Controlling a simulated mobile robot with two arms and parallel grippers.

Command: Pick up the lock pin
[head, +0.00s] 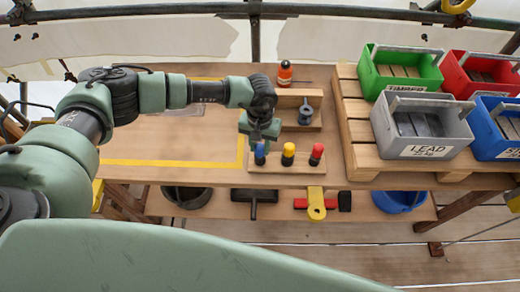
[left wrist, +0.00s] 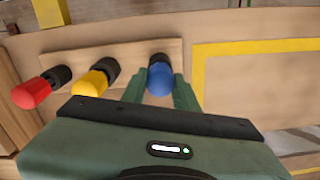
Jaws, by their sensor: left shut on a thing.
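A wooden block on the table holds three dark pieces with coloured tops in a row: blue (head: 260,155), yellow (head: 289,152) and red (head: 317,153). No label tells which is the lock pin. My left gripper (head: 259,147) points down over the blue-topped piece at the block's left end. In the left wrist view its fingers are on either side of the blue top (left wrist: 159,80) and shut on it. The piece still appears to stand at the block (left wrist: 115,62). The yellow top (left wrist: 90,82) and red top (left wrist: 32,93) are clear of the fingers. My right gripper is out of view.
On the right a pallet (head: 361,157) bears a grey LEAD bin (head: 421,128) and green, red and blue bins. The table left of the block, marked with yellow tape, is mostly clear.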

